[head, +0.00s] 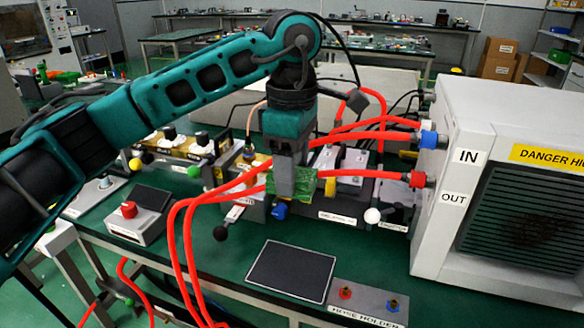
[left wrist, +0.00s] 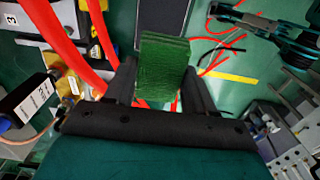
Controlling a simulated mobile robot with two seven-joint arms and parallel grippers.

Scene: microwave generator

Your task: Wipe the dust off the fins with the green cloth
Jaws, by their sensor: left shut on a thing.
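My left gripper (head: 292,186) is shut on the green cloth (head: 317,190), holding it low near the red hoses at mid-bench. In the left wrist view the folded cloth (left wrist: 163,68) stands between the two dark fingers. The dark horizontal fins (head: 525,215) are on the front of the large white unit at the right of the head view. A darker dusty patch (head: 535,222) shows around their middle. The cloth is well left of the fins and apart from them. A teal and black part of my other arm shows at the wrist view's upper right; its jaws are unclear.
Red hoses (head: 385,174) run from the white unit's side ports (head: 429,139) across the bench, close around my left gripper. A black pad (head: 292,271) and a hose holder (head: 368,303) lie in front. Equipment blocks crowd the back; green bench between pad and unit is clear.

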